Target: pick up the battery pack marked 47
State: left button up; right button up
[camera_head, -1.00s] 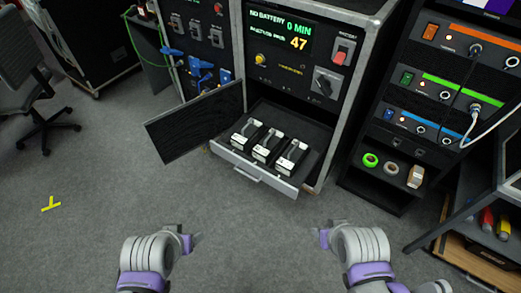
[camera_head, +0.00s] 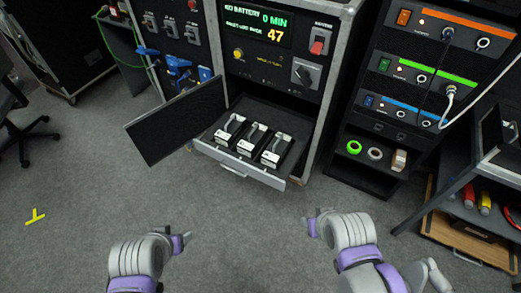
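Three black battery packs with white front labels stand side by side in an open drawer (camera_head: 235,167) low in the rack: a left pack (camera_head: 229,131), a middle pack (camera_head: 250,140) and a right pack (camera_head: 276,150). Their label numbers are too small to read. The display (camera_head: 258,25) above reads "NO BATTERY 0 MIN" and 47. My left gripper (camera_head: 186,238) is in front of the drawer, low and left. My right gripper (camera_head: 312,224) is in front of it, low and right. Both are apart from the packs; their finger openings cannot be made out.
An open black door (camera_head: 178,122) sticks out left of the drawer. A shelf at the right holds tape rolls (camera_head: 354,147). A dark cart (camera_head: 490,170) stands far right. Yellow floor tape (camera_head: 35,216) lies at left. The grey floor before the drawer is clear.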

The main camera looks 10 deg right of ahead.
aim_at(232, 128)
jog(key=i+j+z, duration=0.1)
jog(key=i+j, duration=1)
jog(key=i, duration=0.05)
